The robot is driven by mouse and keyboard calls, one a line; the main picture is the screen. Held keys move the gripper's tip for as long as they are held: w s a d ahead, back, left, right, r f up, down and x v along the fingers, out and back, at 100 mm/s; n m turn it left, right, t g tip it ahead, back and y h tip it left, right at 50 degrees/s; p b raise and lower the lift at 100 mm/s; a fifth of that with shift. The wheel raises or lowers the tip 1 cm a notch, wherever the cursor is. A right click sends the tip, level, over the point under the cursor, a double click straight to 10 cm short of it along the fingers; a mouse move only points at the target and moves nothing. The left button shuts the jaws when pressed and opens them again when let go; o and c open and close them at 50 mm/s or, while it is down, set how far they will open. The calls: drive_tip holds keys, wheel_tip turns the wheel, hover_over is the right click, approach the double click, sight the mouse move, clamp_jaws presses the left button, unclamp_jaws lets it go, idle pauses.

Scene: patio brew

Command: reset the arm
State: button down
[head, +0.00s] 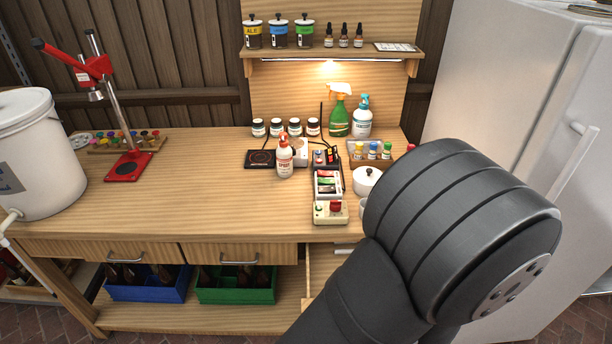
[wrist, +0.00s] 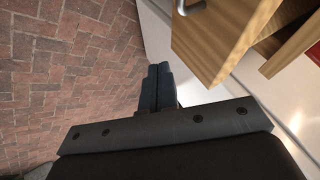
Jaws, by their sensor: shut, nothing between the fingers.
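My gripper (wrist: 158,88) shows in the wrist view with its two dark fingers together, shut and empty. Brick paving (wrist: 65,75) lies beyond it on the left. A wooden drawer front (wrist: 215,30) with a metal handle is close by at the upper right, apart from the fingers. In the head view my dark arm covers the lower right, and my gripper is hidden behind it or out of frame.
The wooden workbench (head: 200,205) has clear room at its front middle. A white bucket (head: 35,150), red bottle capper (head: 125,165), hot plate (head: 260,159), spray bottle (head: 339,117) and white pot (head: 366,180) stand on it. A fridge (head: 500,80) is at right.

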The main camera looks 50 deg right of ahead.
drive_tip(key=shift+x, duration=2.35)
drive_tip(key=c, duration=2.2)
unclamp_jaws()
drive_tip(key=shift+w+r, duration=0.1)
